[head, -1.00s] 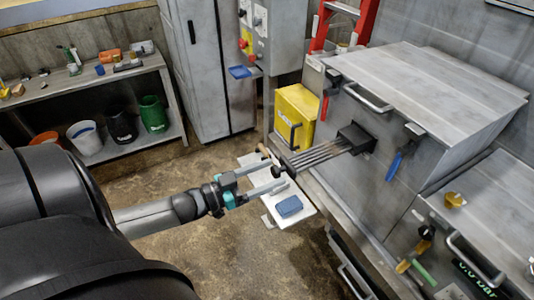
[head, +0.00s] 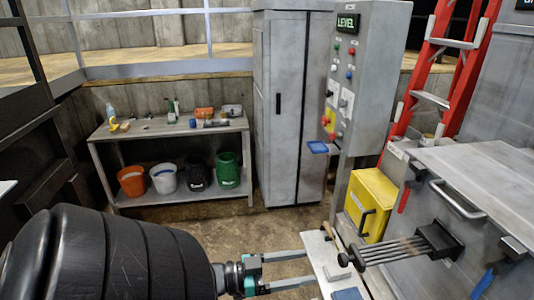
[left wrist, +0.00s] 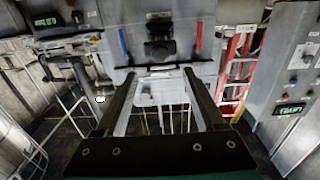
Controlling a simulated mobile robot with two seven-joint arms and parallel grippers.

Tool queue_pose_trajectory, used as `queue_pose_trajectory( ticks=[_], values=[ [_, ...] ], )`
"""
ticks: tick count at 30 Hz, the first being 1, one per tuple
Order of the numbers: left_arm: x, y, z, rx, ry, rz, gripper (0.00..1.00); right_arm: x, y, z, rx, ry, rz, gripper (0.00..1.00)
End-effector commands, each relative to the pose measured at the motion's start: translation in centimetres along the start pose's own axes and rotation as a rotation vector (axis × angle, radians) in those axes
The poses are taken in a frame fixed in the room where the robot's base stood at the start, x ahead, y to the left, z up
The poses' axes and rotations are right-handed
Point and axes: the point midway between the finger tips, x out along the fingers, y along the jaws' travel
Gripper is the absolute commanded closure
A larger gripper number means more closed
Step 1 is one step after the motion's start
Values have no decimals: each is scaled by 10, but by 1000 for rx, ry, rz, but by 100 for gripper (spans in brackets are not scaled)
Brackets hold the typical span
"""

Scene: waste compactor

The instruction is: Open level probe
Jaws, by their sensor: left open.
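The level probe shows in the head view as several thin grey rods (head: 393,250) running from a black block (head: 438,241) on the compactor's face to a dark end piece with a round knob (head: 345,259). My left gripper (head: 312,268) is open and empty, just left of that end piece and apart from it. In the left wrist view, my two open fingers (left wrist: 160,75) point at the compactor face, with a dark block (left wrist: 160,48) beyond them. I cannot tell the rods clearly there. My right gripper is not in view.
A yellow box (head: 370,205) stands behind the probe, with a control panel (head: 345,85) marked LEVEL above it. A red ladder (head: 435,75) is at the back right. A shelf table (head: 160,132) with several buckets stands left; the floor before it is clear.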

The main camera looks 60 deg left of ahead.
Motion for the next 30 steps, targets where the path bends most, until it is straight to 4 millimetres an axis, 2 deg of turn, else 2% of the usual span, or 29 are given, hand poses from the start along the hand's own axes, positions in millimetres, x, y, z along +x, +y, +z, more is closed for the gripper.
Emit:
queue_pose_trajectory(
  ticks=[6, 12, 18, 30],
  values=[
    [-39, 0, 2, -1, -5, -2, 29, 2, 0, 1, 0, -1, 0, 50],
    [-62, 0, 1, 0, -2, -2, 29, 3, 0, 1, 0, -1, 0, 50],
    [-70, 0, 0, 0, -1, -1, 29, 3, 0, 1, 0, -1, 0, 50],
    [-70, 0, 0, 0, 0, -1, 29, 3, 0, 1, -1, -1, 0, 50]
  ],
)
